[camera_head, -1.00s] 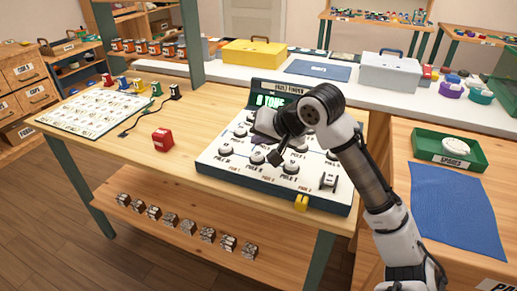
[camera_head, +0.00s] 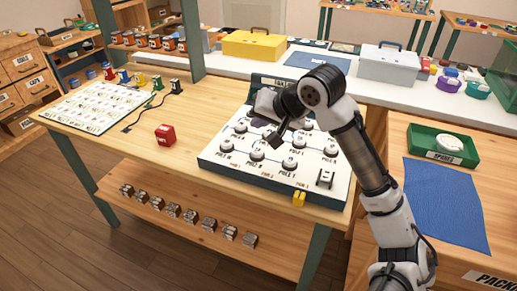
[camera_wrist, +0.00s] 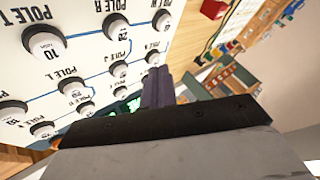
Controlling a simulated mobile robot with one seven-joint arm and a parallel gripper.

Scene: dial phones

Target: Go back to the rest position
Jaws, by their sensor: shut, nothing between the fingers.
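My gripper (camera_head: 276,138) is over the middle of the white dial panel (camera_head: 213,158), with its fingers together and nothing held. My arm comes in from the lower right and hides part of the panel and most of its display. In the wrist view, the closed fingers (camera_wrist: 157,88) show in front of the panel face (camera_wrist: 85,62), where knobs with pole labels are joined by blue lines. The panel appears upside down there. I cannot tell the exact gap between the fingertips and the panel.
A red block (camera_head: 166,135) and a chart sheet (camera_head: 85,106) lie on the bench left of the panel. A yellow block (camera_head: 299,199) sits at the panel's front edge. A green tray (camera_head: 427,140) and blue mat (camera_head: 445,203) are to the right. Several metallic blocks line the lower shelf.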

